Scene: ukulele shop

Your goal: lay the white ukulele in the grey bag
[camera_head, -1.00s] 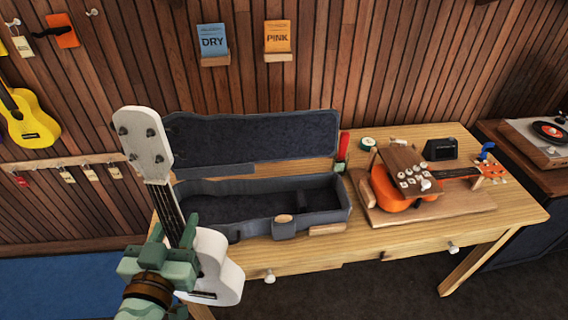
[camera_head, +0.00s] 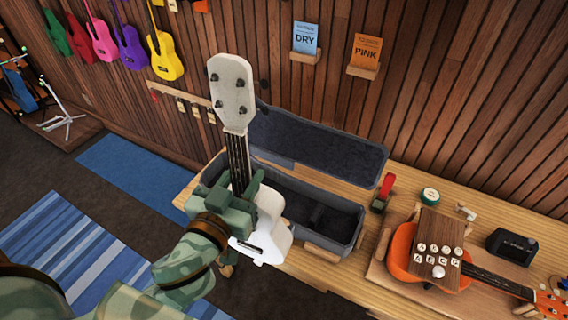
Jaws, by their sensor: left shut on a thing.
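The white ukulele (camera_head: 268,220) stands nearly upright, head up, in front of the grey bag. My left gripper (camera_head: 242,190) is shut on its neck near the body. The grey bag (camera_head: 345,243) lies open on the wooden table, its dark lid (camera_head: 318,145) raised at the back towards the wall. The ukulele and my gripper hide the bag's left part. The visible right part of the bag's inside looks empty. My right gripper is not in view.
An orange ukulele (camera_head: 402,250) with a wooden block of lettered knobs on it lies on a board at the right. Coloured ukuleles hang on the wall at the left.

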